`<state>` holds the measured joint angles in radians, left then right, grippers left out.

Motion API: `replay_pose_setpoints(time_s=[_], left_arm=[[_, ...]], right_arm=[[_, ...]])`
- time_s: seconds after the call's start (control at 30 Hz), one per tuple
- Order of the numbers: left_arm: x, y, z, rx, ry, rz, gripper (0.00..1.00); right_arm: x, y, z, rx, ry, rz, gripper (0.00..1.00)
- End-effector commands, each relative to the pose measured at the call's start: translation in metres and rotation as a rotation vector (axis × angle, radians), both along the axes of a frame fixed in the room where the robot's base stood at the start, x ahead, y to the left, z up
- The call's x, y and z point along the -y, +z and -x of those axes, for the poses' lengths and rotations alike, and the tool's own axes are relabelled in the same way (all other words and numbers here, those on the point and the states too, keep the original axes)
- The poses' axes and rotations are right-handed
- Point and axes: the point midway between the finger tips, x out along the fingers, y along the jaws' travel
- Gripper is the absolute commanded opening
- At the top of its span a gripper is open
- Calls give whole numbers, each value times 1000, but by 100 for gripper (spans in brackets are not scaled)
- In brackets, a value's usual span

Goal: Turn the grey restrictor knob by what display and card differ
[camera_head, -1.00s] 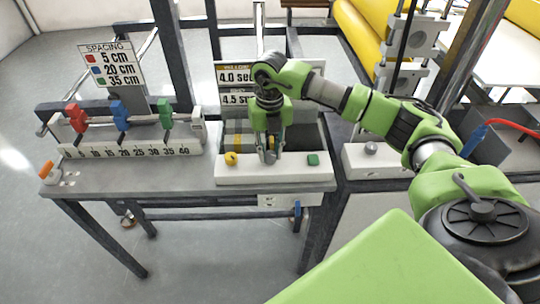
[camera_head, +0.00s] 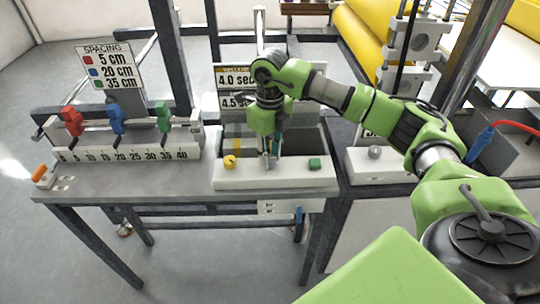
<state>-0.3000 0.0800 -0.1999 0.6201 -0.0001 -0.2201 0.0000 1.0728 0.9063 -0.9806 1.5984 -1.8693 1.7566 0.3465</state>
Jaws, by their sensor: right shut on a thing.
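My right gripper (camera_head: 269,161) points down onto the white panel (camera_head: 243,179), between a yellow button (camera_head: 230,162) and a green button (camera_head: 314,164). It is shut on the grey knob there, which the fingers mostly hide. Behind it stands a sign (camera_head: 230,79) with a yellow header that reads 4.0 sec. Below that a second reading (camera_head: 231,102) shows 4.5, its right part hidden by my arm. I cannot tell surely which of them is the display. My left gripper is not in view.
At left are a SPACING board (camera_head: 108,68) and a numbered scale (camera_head: 126,153) with red, blue and green clamps. Another grey knob (camera_head: 375,152) sits on a white panel at right. Yellow rollers (camera_head: 362,37) stand behind.

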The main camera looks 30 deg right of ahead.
Motion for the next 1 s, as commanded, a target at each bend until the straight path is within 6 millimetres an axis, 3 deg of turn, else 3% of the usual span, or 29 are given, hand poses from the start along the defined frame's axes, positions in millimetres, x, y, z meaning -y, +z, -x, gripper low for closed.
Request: replay_pose_setpoints(time_s=[0.37,0.4,0.43,0.47,0.8,1.0], left_arm=[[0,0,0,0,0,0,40],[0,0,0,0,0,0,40],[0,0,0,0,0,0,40],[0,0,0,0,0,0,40],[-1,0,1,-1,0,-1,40],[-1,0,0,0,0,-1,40]], right_arm=[[0,1,-1,3,3,0,2],[0,1,-1,3,3,0,31],[0,1,-1,3,3,0,39],[0,1,-1,3,3,0,40],[0,2,0,1,2,1,40],[0,26,-1,5,2,1,40]])
